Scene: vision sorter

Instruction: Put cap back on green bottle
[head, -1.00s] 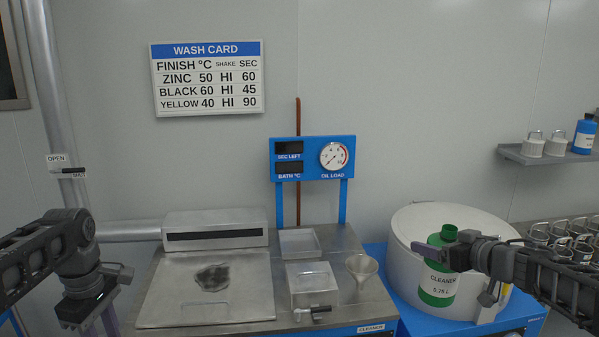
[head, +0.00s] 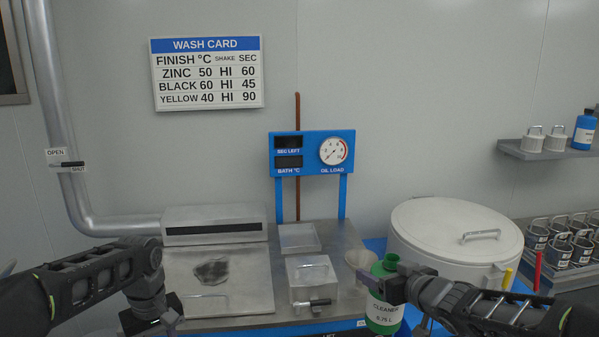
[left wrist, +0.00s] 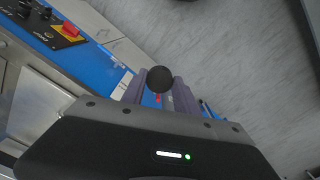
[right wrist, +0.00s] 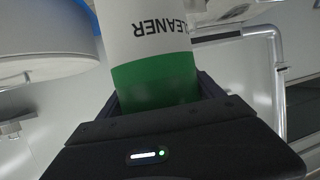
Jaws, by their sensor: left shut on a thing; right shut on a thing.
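The green bottle (head: 384,312), with a white CLEANER label, is upright in my right gripper (head: 392,290) at the lower right of the head view. Its neck is uncapped. The right wrist view shows the bottle's green lower part (right wrist: 155,80) between the shut fingers. My left gripper (head: 160,322) is low at the left in the head view, well apart from the bottle. In the left wrist view a round black cap (left wrist: 160,79) is between the tips of its purple fingers, and they are shut on it. The cap cannot be made out in the head view.
A funnel (head: 359,262) stands just behind the bottle on the steel bench (head: 345,240). A lidded metal box (head: 311,283) with a tap is left of it. A big white drum (head: 440,220) and a rack of jars (head: 560,240) are to the right.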

